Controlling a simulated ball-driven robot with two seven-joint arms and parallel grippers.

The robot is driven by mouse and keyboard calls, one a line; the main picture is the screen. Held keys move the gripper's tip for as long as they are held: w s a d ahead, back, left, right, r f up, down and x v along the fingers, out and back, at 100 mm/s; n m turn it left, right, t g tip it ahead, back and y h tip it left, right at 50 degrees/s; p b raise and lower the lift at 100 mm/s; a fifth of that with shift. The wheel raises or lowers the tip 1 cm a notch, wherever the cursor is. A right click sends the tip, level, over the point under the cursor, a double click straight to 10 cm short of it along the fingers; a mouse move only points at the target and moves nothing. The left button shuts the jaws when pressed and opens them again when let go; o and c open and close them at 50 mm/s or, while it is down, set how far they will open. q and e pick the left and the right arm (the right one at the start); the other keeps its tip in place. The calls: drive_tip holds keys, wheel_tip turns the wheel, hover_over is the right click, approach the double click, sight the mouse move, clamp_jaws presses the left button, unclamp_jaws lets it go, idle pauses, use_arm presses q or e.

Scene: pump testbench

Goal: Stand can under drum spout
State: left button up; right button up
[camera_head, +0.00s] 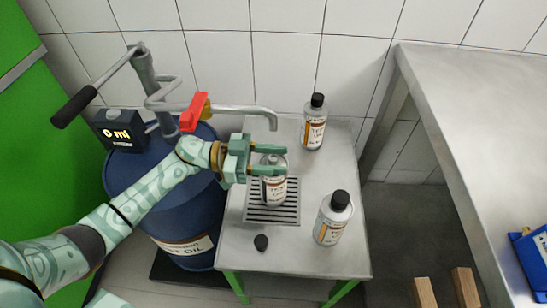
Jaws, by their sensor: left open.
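A metal can with a label (274,193) stands upright on the slotted drip grate (258,214), its top partly hidden by my gripper's fingers. The curved grey spout (262,111) of the blue oil drum (195,215) ends above and close to the can. My left gripper (284,159) is open, its two green fingers reaching right across the can's upper part. Whether they touch it cannot be told. My right gripper is not in view.
Two capped cans stand on the small metal table: one at the back (314,127), one at front right (331,222). A loose black cap (261,242) lies near the front. The spout has a red valve handle (193,112). A steel bench (470,130) stands right.

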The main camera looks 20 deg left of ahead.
use_arm(q)
drive_tip(key=shift+a+r, duration=0.1)
drive_tip(key=shift+a, duration=0.05)
drive_tip(key=v, duration=1.1)
drive_tip(key=shift+a+p, duration=0.35)
drive_tip(key=shift+p, duration=0.1)
drive_tip(key=shift+s, duration=0.15)
